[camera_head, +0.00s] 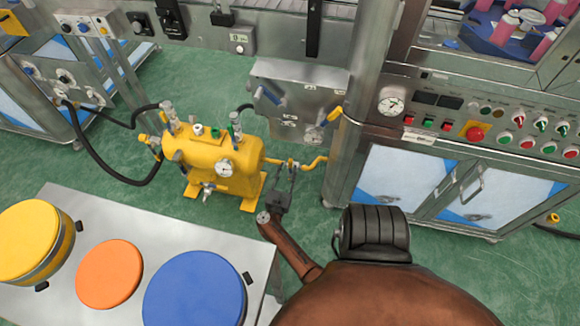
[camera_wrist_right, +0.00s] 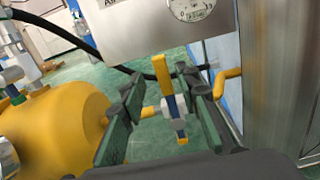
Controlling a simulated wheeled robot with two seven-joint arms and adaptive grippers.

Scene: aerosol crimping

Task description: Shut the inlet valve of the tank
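The yellow tank (camera_head: 222,165) stands on the green floor, with a round gauge on its front. It also shows at the left of the right wrist view (camera_wrist_right: 65,125). A yellow pipe leaves its right side and carries the inlet valve (camera_head: 292,165). In the right wrist view the valve's yellow and blue handle (camera_wrist_right: 161,74) runs roughly up and down across the pipe line. My right gripper (camera_head: 288,176) is at the valve. Its green-padded fingers (camera_wrist_right: 163,112) are apart on either side of the handle; contact is not clear. My left gripper is not in view.
A steel panel with gauge (camera_head: 298,95) hangs behind the valve. A control cabinet (camera_head: 415,185) stands close to the right. A steel table (camera_head: 150,215) with yellow, orange and blue lidded drums is at the lower left. Black hoses run left of the tank.

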